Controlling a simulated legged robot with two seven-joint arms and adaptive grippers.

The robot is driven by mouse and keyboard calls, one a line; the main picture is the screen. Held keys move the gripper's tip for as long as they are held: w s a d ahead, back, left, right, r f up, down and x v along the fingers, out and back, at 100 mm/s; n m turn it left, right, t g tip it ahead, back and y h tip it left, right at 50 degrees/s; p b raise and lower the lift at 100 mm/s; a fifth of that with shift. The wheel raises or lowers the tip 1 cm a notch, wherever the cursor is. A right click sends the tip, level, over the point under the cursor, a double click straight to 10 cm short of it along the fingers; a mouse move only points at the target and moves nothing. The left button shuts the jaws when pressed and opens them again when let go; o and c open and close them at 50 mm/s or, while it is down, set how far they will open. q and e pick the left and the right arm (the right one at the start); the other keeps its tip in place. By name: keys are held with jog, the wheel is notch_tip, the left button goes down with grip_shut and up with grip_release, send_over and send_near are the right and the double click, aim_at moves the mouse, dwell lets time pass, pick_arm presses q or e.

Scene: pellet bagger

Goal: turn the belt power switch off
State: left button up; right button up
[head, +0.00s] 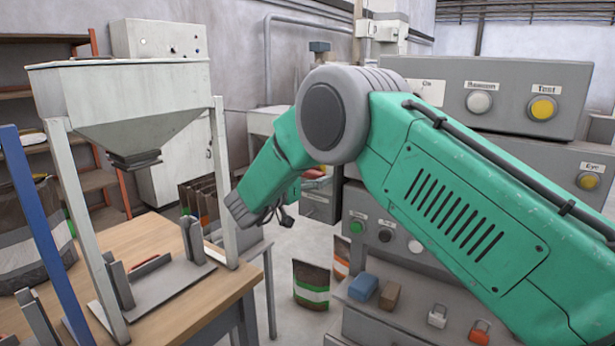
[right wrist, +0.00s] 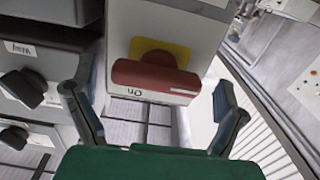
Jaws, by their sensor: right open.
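A red bar-shaped switch handle (right wrist: 157,79) sits on a yellow plate (right wrist: 160,52) on a pale grey box (right wrist: 190,25) in the right wrist view. A label that looks like "On", upside down in the picture, is beside the handle. I cannot tell for sure that this is the belt power switch. My right gripper (right wrist: 155,98) is open, with one finger on each side of the handle and apparently not touching it. In the head view my right gripper (head: 285,208) is small and partly hidden by its own arm. My left gripper is not in view.
A control panel (head: 560,75) with labelled buttons stands at the right, partly behind my right arm. A hopper (head: 125,95) stands over a wooden table (head: 205,300) at the left. Black knobs (right wrist: 22,88) are left of the switch.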

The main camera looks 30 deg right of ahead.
jog(key=v, duration=1.1)
jog(key=shift+a, duration=0.25)
jog(key=shift+f, duration=0.15)
jog(key=s+f+n+t+y, duration=0.1)
jog(key=s+f+n+y, duration=0.3)
jog(key=f, duration=0.6)
jog(key=s+f+n+t+y+b, duration=0.1)
jog(key=s+f+n+y, duration=0.25)
jog(key=f, duration=0.55)
jog(key=s+f+n+t+y, duration=0.2)
jog(key=s+f+n+y, duration=0.2)
jog(key=f, duration=0.6)
jog(key=s+a+f+g+y, duration=0.1)
jog(key=s+f+g, duration=0.2)
jog(key=s, duration=0.8)
jog(key=s+a+f+n+g+y, duration=0.1)
jog(key=s+f+g+y, duration=0.1)
jog(key=s, duration=0.9)
jog(key=s+a+f+n+g+y, duration=0.1)
jog(key=s+f+g, duration=0.4)
jog(key=s, duration=0.6)
jog(key=shift+a+y+b, duration=0.3)
jog(key=shift+y+b, duration=0.05)
jog(key=shift+y, duration=0.2)
